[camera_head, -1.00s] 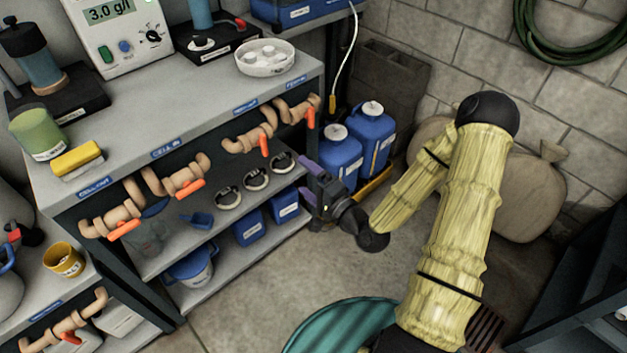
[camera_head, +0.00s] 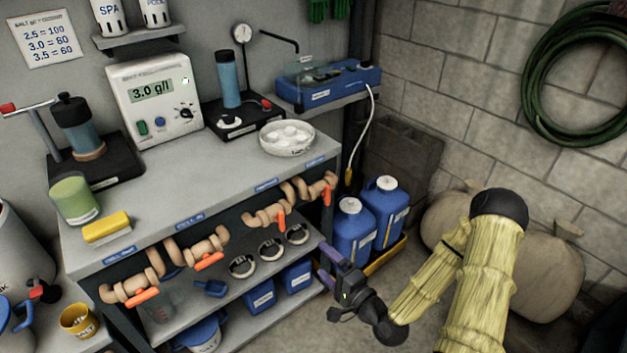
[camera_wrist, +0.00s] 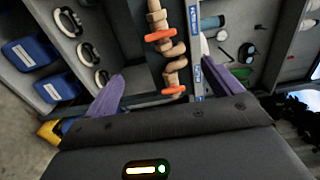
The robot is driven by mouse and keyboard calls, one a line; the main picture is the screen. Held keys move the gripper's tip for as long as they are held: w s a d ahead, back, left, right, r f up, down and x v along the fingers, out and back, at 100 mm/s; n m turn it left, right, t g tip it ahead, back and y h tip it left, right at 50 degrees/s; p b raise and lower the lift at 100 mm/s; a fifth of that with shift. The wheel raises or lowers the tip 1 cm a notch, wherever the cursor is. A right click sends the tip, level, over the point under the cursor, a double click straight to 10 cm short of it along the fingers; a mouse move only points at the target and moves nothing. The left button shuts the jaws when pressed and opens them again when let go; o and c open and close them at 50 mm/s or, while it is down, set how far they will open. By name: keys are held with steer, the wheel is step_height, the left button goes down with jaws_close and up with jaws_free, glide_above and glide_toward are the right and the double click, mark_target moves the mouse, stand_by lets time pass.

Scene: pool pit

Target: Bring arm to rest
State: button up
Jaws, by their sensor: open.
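My gripper (camera_head: 326,266) is in the head view, low in front of the right end of the shelf unit. Its purple fingers point left toward the shelf. In the wrist view my gripper (camera_wrist: 158,92) shows its two purple fingers spread apart, with nothing between them. My arm, in a yellow ribbed cover, is folded at a black elbow at the right of the head view. Beyond the fingers in the wrist view are tan pipes with orange-red valve handles (camera_wrist: 160,36).
The grey bench (camera_head: 215,165) holds a meter (camera_head: 157,97), a white dish (camera_head: 287,138) and a yellow sponge (camera_head: 107,227). Blue jugs (camera_head: 385,208) stand in a yellow tray close behind my gripper. Sacks (camera_head: 545,275) lean by the block wall. Floor shows below my gripper.

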steer(key=s+d+r+n+g+h, duration=0.2)
steer(key=s+d+n+g+h, duration=0.2)
steer(key=d+n+g+h, duration=0.45)
steer(key=s+a+r+n+g+h, duration=0.1)
steer(key=s+r+n+g+h, duration=0.2)
steer(key=s+r, duration=0.55)
step_height(320, 180, up, 19)
steer(key=y+p, duration=0.1)
steer(key=p, duration=1.8)
steer(key=shift+f+g, duration=0.15)
steer(key=shift+g, duration=0.3)
steer(key=shift+y, duration=0.25)
